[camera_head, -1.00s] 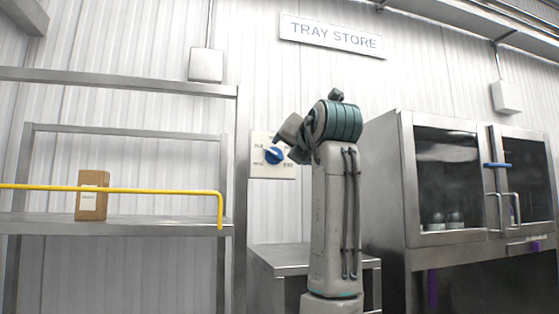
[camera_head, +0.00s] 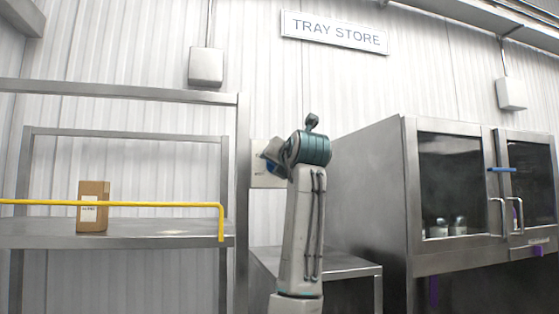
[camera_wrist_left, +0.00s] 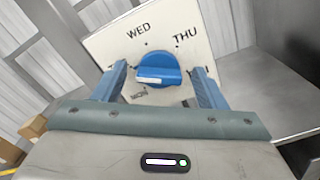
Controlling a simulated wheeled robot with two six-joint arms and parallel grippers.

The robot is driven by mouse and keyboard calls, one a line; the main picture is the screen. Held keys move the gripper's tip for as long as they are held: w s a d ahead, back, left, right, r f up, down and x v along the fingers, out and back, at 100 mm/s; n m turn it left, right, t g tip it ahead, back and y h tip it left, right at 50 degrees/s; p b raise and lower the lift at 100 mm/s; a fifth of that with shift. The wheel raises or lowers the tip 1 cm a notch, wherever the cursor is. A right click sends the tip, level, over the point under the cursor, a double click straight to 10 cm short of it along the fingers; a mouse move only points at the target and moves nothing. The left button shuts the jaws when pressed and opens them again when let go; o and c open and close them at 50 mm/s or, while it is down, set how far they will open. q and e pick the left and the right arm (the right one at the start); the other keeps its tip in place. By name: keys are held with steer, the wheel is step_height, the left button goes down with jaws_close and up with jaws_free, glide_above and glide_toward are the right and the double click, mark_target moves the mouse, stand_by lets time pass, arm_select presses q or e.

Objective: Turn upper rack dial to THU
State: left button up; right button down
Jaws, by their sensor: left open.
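The dial is a blue round knob (camera_wrist_left: 158,70) with a raised grip bar on a white plate (camera_wrist_left: 125,42). In the left wrist view the plate reads WED at the top, THU at the upper right and MON below left; other labels are partly hidden by my fingers. The bar's white mark is on its left part. My left gripper (camera_wrist_left: 158,80) is open, one blue finger on each side of the knob, with gaps visible. In the head view my left arm covers most of the plate (camera_head: 258,180). My right gripper is out of view.
A metal rack with a yellow rail (camera_head: 130,204) and a cardboard box (camera_head: 93,206) stands left. A low steel table (camera_head: 345,267) is behind my arm. A glass-door cabinet (camera_head: 408,190) stands right. A TRAY STORE sign (camera_head: 335,32) hangs above.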

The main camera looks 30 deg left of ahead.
arm_select(q)
steer(key=shift+c, duration=0.3)
steer(key=c, duration=0.7)
steer(key=shift+c, duration=1.1)
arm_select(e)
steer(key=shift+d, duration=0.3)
